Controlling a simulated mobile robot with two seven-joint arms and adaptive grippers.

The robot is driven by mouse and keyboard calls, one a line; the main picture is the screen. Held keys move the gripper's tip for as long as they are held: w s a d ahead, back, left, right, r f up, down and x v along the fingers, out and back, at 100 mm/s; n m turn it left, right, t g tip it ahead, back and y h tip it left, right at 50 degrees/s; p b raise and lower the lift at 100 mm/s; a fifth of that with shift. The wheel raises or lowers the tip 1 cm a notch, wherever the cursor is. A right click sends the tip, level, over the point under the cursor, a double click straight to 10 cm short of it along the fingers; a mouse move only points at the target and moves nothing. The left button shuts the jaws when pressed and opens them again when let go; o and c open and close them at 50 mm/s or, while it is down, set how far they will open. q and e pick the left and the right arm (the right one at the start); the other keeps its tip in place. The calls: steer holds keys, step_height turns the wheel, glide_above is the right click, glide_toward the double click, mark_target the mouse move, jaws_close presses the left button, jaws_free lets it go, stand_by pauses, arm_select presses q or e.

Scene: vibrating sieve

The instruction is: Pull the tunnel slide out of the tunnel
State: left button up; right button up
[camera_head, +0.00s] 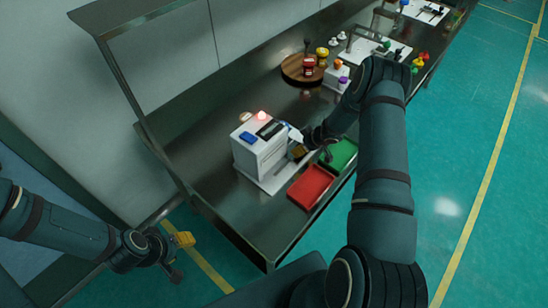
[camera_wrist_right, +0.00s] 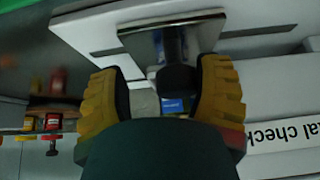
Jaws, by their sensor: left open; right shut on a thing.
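The white box-shaped machine (camera_head: 262,152), which I take to hold the tunnel, stands on the steel table with a blue part and a lit red lamp on top. My right gripper (camera_head: 299,151) is at its right side. In the right wrist view, my right gripper (camera_wrist_right: 166,70) has its yellow fingers on either side of a dark handle (camera_wrist_right: 180,76) on a shiny metal plate, the tunnel slide (camera_wrist_right: 150,42). The fingers partly hide the grip. How far the slide sits inside the tunnel cannot be told. My left gripper (camera_head: 179,246) is open and empty, low beside the table's left end.
A red tray (camera_head: 310,186) and a green tray (camera_head: 341,154) lie in front of the machine, close to my right arm. A round wooden board (camera_head: 296,70) and small coloured items are farther back. A shelf frame stands over the table's left end.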

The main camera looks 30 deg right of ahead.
steer(key=shift+w+d+p, duration=0.25)
steer(key=shift+d+p, duration=0.25)
steer(key=shift+d, duration=0.15)
steer(key=shift+w+d, duration=0.25)
steer(key=shift+d, duration=0.35)
steer(key=shift+w+d, duration=0.25)
steer(key=shift+d, duration=0.35)
steer(key=o, duration=0.6)
